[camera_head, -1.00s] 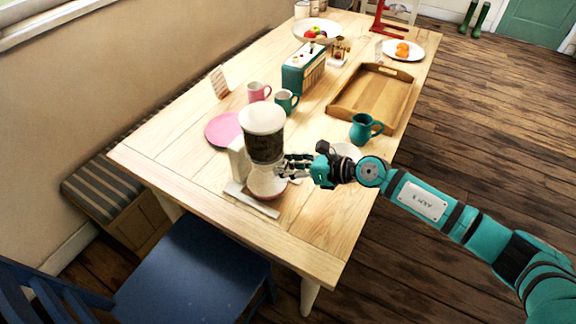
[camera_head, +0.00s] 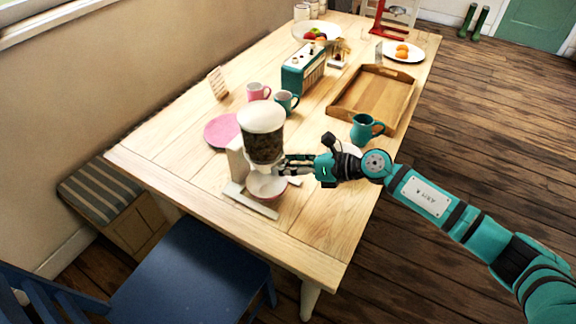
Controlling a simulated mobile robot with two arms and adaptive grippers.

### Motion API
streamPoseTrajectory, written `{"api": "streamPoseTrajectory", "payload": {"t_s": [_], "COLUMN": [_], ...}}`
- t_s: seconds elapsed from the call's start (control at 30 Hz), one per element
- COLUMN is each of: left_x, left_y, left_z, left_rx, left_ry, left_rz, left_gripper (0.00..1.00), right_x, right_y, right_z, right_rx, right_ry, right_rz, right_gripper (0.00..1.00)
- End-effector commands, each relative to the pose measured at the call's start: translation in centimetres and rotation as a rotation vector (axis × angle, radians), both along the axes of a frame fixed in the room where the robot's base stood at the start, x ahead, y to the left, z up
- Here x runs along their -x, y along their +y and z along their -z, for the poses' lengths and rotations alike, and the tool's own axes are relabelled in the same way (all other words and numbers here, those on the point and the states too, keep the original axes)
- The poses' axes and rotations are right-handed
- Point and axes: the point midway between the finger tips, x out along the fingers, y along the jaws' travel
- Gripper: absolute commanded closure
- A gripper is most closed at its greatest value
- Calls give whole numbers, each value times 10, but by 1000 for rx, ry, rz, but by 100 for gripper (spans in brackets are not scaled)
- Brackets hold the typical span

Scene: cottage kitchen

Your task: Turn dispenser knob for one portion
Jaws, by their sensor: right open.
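The dispenser (camera_head: 263,142) stands near the front of the wooden table, with a white lid, a clear hopper of dark contents and a pale stand. A bowl (camera_head: 266,190) sits under its outlet on the base. My right gripper (camera_head: 284,167) comes in from the right at the dispenser's lower part, just below the hopper. Its fingers are open and reach to the outlet side, close to where a knob would be. The knob itself is hidden or too small to make out, and I cannot tell whether the fingers touch it. My left gripper is not in view.
A pink plate (camera_head: 221,130), pink mug (camera_head: 257,92) and teal mug (camera_head: 286,101) stand behind the dispenser. A teal jug (camera_head: 366,130) stands behind my right arm, near a wooden tray (camera_head: 372,97). A blue chair (camera_head: 190,275) is in front.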

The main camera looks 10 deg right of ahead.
Motion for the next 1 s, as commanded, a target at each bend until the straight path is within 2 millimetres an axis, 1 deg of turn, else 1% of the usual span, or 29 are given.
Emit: {"api": "streamPoseTrajectory", "payload": {"t_s": [0.13,0.23,0.37,0.5,0.7,0.83,1.0], "left_x": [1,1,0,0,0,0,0], "left_y": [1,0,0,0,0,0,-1], "left_z": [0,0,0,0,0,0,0], "left_rx": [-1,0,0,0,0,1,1], "left_ry": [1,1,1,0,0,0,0], "left_rz": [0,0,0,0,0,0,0], "left_gripper": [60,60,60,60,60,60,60], "right_x": [1,6,16,29,43,47,49], "right_y": [-4,-13,-35,-62,-90,-100,-102], "right_z": [-1,-4,-12,-23,-34,-39,-41], "right_rx": [1,3,3,4,3,1,0], "right_ry": [0,-1,-1,1,2,0,1], "right_rz": [1,2,2,2,2,0,0], "right_gripper": [38,38,38,38,38,38,38]}}
